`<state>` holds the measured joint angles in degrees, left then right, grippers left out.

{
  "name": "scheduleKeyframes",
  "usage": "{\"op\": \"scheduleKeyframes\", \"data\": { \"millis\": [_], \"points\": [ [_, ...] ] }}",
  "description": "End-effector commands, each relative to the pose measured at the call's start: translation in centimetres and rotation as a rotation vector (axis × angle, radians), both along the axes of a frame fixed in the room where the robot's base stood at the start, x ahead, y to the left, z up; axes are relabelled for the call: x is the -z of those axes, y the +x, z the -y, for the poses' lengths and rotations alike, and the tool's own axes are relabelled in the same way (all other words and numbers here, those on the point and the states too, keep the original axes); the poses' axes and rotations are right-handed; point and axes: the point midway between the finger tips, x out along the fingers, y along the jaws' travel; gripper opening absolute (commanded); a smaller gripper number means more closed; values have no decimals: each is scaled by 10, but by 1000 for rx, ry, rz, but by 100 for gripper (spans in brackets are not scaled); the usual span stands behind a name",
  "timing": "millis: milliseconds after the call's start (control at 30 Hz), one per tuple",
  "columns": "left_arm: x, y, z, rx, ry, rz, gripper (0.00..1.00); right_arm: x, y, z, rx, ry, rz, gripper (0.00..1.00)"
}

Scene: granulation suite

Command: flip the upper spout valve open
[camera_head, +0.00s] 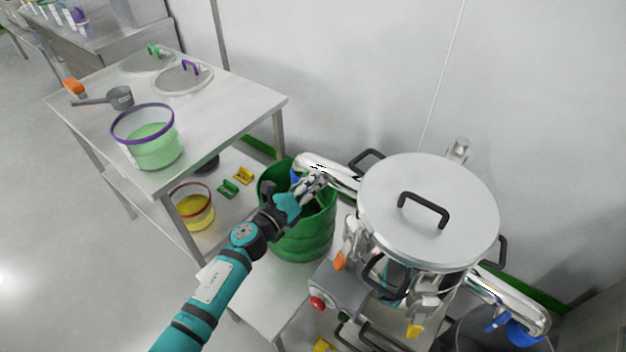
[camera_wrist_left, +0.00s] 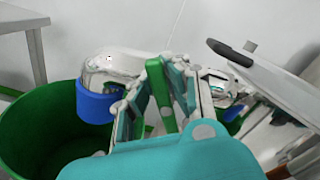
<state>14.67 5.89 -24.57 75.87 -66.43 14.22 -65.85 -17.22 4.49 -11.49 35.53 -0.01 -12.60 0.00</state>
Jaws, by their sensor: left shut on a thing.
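The upper spout (camera_head: 325,165) is a shiny steel pipe on the left side of the round lidded machine (camera_head: 430,240), ending over a green bin (camera_head: 305,235). In the left wrist view, the spout (camera_wrist_left: 135,62) carries a blue collar (camera_wrist_left: 95,103) at its mouth. A green valve handle (camera_wrist_left: 161,95) stands up between the fingers of my left gripper (camera_wrist_left: 160,85). My left gripper (camera_head: 316,182) is shut on this handle, beside the spout and above the bin. The fingers hide part of the handle and its pivot. My right gripper does not show.
Another spout (camera_head: 510,300) with a blue end points right over a dark bin (camera_head: 480,330). A control box (camera_head: 338,287) with a red button sits in front of the machine. The steel table (camera_head: 225,110) at left holds a green-filled tub (camera_head: 152,145), a scoop and lids.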

Motion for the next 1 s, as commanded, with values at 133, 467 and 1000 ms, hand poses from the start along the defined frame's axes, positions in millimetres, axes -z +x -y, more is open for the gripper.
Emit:
{"op": "scheduleKeyframes", "data": {
  "millis": [133,467,1000],
  "points": [
    [8,2,-6,-8,-104,-88,0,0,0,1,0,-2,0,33],
    [16,4,-10,-9,-356,-274,0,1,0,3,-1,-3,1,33],
    [28,5,-11,-8,-680,-510,0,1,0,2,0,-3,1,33]
  ]
}}
